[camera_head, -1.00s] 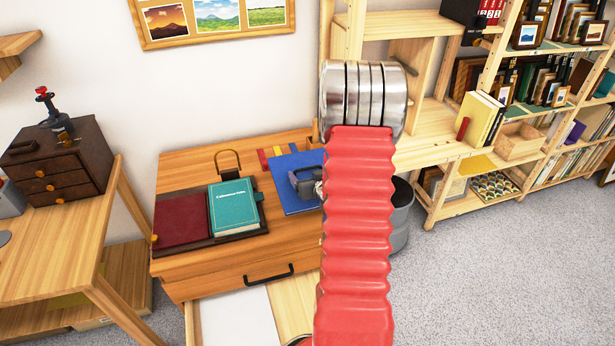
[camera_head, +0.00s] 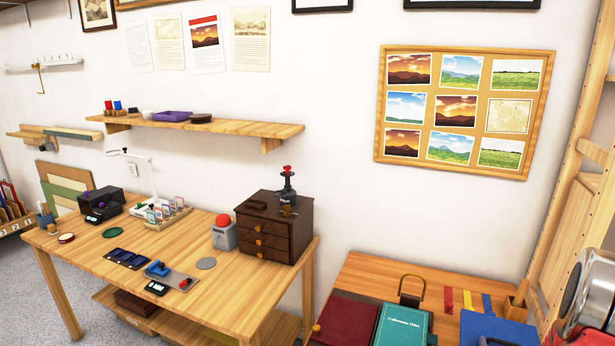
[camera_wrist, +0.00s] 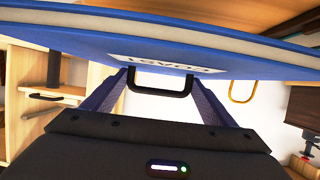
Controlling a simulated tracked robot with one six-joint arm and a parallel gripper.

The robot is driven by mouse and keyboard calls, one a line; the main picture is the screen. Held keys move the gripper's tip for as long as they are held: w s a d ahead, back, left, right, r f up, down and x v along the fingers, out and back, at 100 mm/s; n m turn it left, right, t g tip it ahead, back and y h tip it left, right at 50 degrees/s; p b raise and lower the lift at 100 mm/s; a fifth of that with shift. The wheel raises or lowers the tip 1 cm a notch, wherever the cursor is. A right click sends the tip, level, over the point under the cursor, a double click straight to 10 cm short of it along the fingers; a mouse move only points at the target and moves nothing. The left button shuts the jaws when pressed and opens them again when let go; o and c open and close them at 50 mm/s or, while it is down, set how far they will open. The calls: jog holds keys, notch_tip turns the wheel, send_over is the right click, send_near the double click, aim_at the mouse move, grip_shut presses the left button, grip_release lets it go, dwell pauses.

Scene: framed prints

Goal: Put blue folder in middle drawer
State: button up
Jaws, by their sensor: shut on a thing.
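The blue folder (camera_head: 492,328) is at the lower right of the head view, over the wooden cabinet top (camera_head: 375,272). In the wrist view the folder (camera_wrist: 215,62) spans the top, its white label upside down. My gripper (camera_wrist: 160,82) is shut on the folder; its fingers reach the edge, where a dark U-shaped bar shows between them. Just how the fingertips grip is hidden. The cabinet's drawer fronts are outside the head view. A small brown chest (camera_head: 285,222) with three shut drawers stands on the left desk; its middle drawer (camera_head: 273,245) has an orange knob.
A teal book (camera_head: 403,328) and a dark red book (camera_head: 345,322) lie left of the folder, with a brass loop (camera_head: 412,285) behind them. Coloured strips (camera_head: 467,300) lie behind the folder. Wooden shelving (camera_head: 575,180) rises at right. The desk (camera_head: 200,285) holds several small items.

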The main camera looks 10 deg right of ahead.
jog(key=w+a+r+n+y, duration=0.2)
jog(key=w+a+r, duration=0.2)
jog(key=a, duration=1)
jog(key=w+a+r+n+t+y, duration=0.1)
jog(key=w+a+r, duration=0.4)
jog(key=a, duration=1)
jog(key=w+a+r+n+t+y, duration=0.1)
jog(key=w+a+r+n+y, duration=0.2)
jog(key=a, duration=1.1)
jog(key=shift+w+a+r+y, duration=0.3)
jog(key=shift+w+r+y, duration=0.35)
jog(key=shift+r, duration=0.1)
jog(key=s+f, duration=0.5)
jog(key=f, duration=0.1)
jog(key=shift+f, duration=0.15)
jog(key=shift+d, duration=0.15)
